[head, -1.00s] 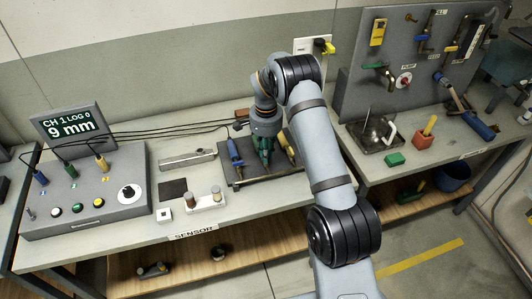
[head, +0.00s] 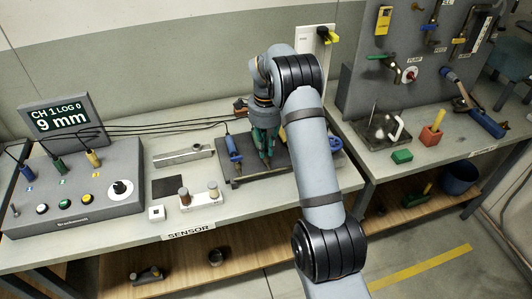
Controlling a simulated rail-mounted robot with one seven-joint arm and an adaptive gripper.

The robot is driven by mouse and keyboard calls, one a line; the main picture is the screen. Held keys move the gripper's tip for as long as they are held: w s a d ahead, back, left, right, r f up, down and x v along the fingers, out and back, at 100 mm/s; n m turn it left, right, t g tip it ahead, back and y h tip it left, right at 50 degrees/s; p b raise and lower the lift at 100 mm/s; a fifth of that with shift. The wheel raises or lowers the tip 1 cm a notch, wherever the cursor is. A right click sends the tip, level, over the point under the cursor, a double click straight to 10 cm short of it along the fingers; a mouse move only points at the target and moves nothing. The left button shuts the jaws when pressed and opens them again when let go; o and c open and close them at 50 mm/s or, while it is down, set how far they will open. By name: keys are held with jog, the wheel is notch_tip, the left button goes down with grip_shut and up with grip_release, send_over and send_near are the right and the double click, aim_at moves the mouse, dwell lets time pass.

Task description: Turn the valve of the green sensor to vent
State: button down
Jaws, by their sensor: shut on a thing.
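My gripper (head: 265,152) points down over the dark sensor stand (head: 240,180) on the sensor bench. Its fingers are shut at the green sensor, between the blue sensor (head: 233,149) and my forearm. The green sensor and its valve are mostly covered by my gripper, so the valve's angle cannot be told. The blue sensor stands upright just left of my gripper, close to it. The yellow sensor is hidden behind my arm.
The grey console (head: 75,195) with plugs, buttons and a knob stands at left, below a display (head: 62,124) reading "CH 1 LOG 0, 9 mm". Black cables run to the stand. A pegboard (head: 415,75) stands at right.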

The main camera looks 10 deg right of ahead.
jog(key=shift+m+b, duration=0.35)
jog(key=shift+m, duration=0.25)
jog(key=c, duration=1.8)
grip_release()
jog(key=shift+o, duration=0.3)
jog(key=shift+r, duration=0.15)
notch_tip(320, 180, up, 12)
jog(key=shift+f, duration=0.25)
notch_tip(320, 180, down, 12)
jog(key=shift+r, duration=0.1)
